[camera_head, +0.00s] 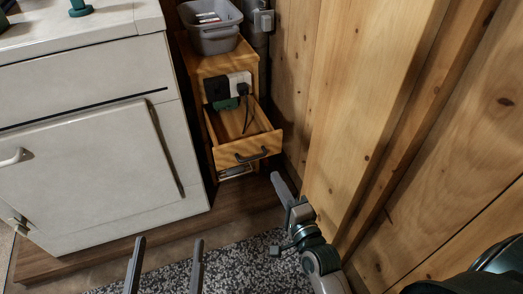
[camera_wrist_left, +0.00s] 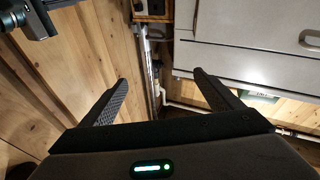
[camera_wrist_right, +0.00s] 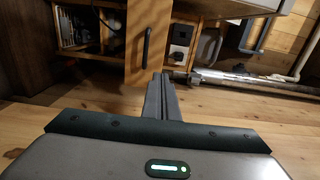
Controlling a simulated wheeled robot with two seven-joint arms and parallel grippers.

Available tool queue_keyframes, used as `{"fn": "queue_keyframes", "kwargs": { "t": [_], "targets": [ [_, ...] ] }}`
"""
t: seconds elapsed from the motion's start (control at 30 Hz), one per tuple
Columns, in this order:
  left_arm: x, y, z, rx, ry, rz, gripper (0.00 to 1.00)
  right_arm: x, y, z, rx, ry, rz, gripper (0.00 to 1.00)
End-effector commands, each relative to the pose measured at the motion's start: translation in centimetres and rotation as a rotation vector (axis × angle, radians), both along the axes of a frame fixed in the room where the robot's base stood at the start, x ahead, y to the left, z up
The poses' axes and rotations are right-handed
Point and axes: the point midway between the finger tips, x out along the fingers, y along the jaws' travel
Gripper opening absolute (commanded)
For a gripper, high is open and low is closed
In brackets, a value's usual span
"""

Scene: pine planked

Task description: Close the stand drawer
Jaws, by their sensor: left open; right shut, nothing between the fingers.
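The wooden stand (camera_head: 210,65) is in the corner between the pale cabinet and the plank wall. Its drawer (camera_head: 245,150) is pulled out, with a dark bar handle (camera_head: 251,155) on the front. The drawer front (camera_wrist_right: 138,60) and handle (camera_wrist_right: 147,47) also show in the right wrist view. My right gripper (camera_head: 275,176) is shut and empty, near the right end of the drawer front; I cannot tell whether it touches. Its closed fingertips (camera_wrist_right: 160,76) appear just right of the drawer front. My left gripper (camera_head: 168,241) is open and empty, low in the head view, away from the stand.
A grey bin (camera_head: 213,38) sits on top of the stand. A white socket block (camera_head: 238,80) with a dark plug and cable is behind the drawer. The pale cabinet (camera_head: 90,140) bounds the left, and the plank wall (camera_head: 350,90) the right. A speckled rug (camera_head: 235,265) covers the floor in front.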

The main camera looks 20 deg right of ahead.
Motion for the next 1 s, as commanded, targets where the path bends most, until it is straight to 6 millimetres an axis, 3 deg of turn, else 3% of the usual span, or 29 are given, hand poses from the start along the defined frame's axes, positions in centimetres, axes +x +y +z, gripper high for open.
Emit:
{"fn": "queue_keyframes", "kwargs": {
  "t": [0.57, 0.77, 1.0],
  "targets": [
    [-0.2, 0.0, 0.5, -0.008, -0.022, 0.0, 0.85, 0.8, 0.0, 0.1, 0.003, -0.003, 0.0, 0.0],
    [-0.7, 0.0, 1.4, -0.028, -0.078, 0.002, 0.85, 2.9, 0.1, 0.1, 0.003, -0.005, -0.001, 0.0],
    [-2.0, 0.0, 3.4, -0.076, -0.197, 0.003, 0.85, 6.7, 0.2, 0.1, 0.003, -0.005, 0.0, 0.0]
  ]
}}
